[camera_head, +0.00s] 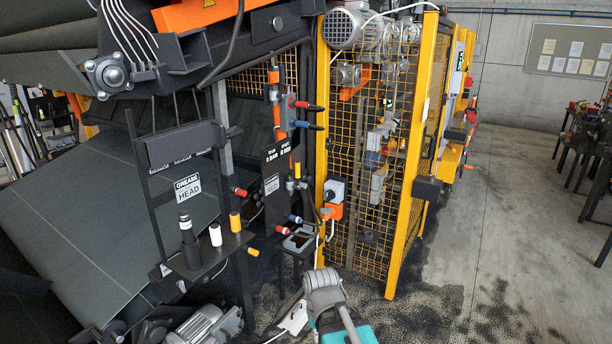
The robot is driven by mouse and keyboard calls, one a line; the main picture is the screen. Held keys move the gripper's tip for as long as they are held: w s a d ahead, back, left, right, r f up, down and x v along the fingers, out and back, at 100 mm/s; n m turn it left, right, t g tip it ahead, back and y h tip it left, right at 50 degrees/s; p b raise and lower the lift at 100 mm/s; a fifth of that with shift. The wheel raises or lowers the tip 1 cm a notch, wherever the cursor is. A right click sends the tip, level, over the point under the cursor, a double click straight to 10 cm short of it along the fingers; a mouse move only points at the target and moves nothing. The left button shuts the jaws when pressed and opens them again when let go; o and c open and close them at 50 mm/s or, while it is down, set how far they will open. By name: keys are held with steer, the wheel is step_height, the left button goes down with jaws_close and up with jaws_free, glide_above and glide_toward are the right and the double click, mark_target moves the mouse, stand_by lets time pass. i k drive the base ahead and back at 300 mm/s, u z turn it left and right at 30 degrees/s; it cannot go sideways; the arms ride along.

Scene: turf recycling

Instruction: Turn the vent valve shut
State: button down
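I cannot tell which fitting is the vent valve; no label reading "vent" is legible. On the dark post left of the yellow cage, a red-gripped lever (309,106) sits above a blue-gripped lever (309,126), both pointing right. Lower down are a red-tipped handle (240,191), a small blue-tipped handle (295,219) and another red-tipped handle (282,229). A black panel (276,180) with small white lettering stands beside them. Part of my grey and teal arm shows at the bottom centre, below these fittings. My gripper's fingers cannot be seen.
A yellow mesh cage (408,215) encloses machinery on the right of the fittings. A small shelf (207,258) holds several bottles or tubes, below a "GREASE HEAD" sign (188,187). Concrete floor (500,230) is open at right.

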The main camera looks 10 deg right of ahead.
mark_target(297, 163)
steer(key=k, duration=0.45)
steer(key=u, duration=0.2)
steer(key=i, duration=1.4)
steer(key=z, duration=0.5)
